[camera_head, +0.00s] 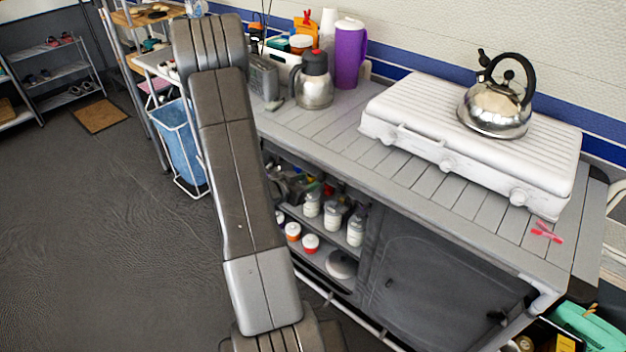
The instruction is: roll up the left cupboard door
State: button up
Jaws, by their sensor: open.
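A low kitchen cupboard stands under the slatted grey countertop (400,165). Its left compartment shows uncovered in the part I can see, with shelves (318,250) holding white jars and small red-lidded pots. My arm hides the compartment's left side. I cannot make out a rolled door along its top edge. The right compartment is covered by a dark grey door panel (440,285), which hangs down flat. My own arm crosses the view in front of the cupboard's left end. My gripper is not in view.
A white stove (470,140) with a steel kettle (497,100) sits on the countertop. A steel flask (314,85) and purple jug (349,55) stand at the back. A blue bin (178,145) and rack stand left. Open floor (90,230) lies left of my arm.

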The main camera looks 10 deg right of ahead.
aim_at(319, 179)
jog(key=v, duration=0.9)
jog(key=shift+s+a+r, duration=0.15)
jog(key=x, duration=1.3)
jog(key=shift+f, duration=0.25)
jog(key=shift+w+d+f, duration=0.2)
jog(key=shift+d+f, duration=0.05)
jog(key=shift+f, duration=0.1)
jog(key=shift+r, duration=0.1)
